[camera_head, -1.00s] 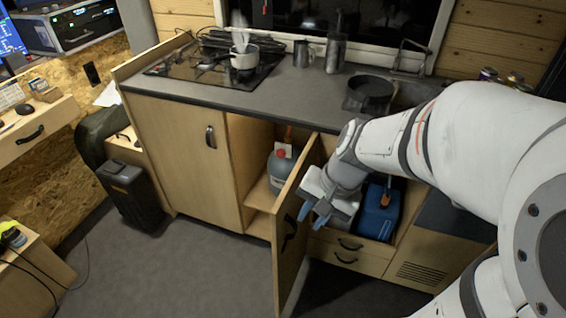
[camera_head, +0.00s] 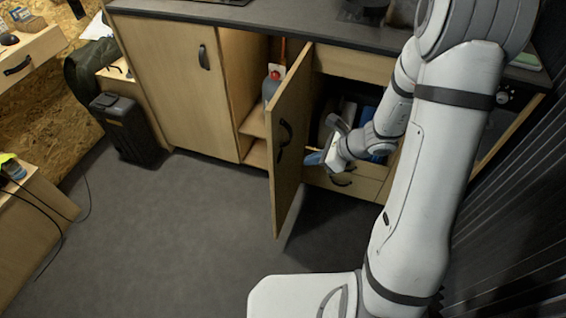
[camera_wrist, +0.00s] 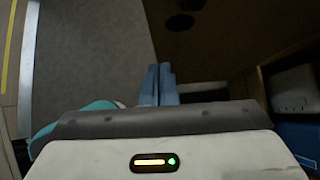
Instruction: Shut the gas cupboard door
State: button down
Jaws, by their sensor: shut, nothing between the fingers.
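The gas cupboard door (camera_head: 291,155) is a light wooden panel standing wide open, jutting out from the cupboard front. Its dark handle (camera_head: 284,133) is on the face turned to the right. The open cupboard bay left of it shows a grey bottle (camera_head: 270,88) with a red cap, partly hidden by the door. My gripper (camera_head: 313,159) is to the right of the door, near that handle face, its blue fingers shut and empty. The fingers (camera_wrist: 158,84) also show together in the wrist view. I cannot tell whether they touch the door.
A right-hand open bay holds a blue container (camera_head: 368,112), partly behind my arm. Drawers (camera_head: 345,180) lie below it. The dark worktop (camera_head: 260,18) runs above. A black case (camera_head: 128,130) stands at the left. The grey floor (camera_head: 170,230) before the cupboards is clear.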

aim_at(275, 163)
jog(key=shift+w+a+f+b, duration=0.15)
jog(key=shift+w+a+f, duration=0.45)
jog(key=shift+a, duration=0.7)
jog(key=shift+w+a+f+b, duration=0.15)
jog(key=shift+w+a+f, duration=0.3)
jog(key=shift+a+f, duration=0.65)
jog(key=shift+w+a+f+b, duration=0.15)
jog(key=shift+w+a+f, duration=0.3)
jog(key=shift+a, duration=1.1)
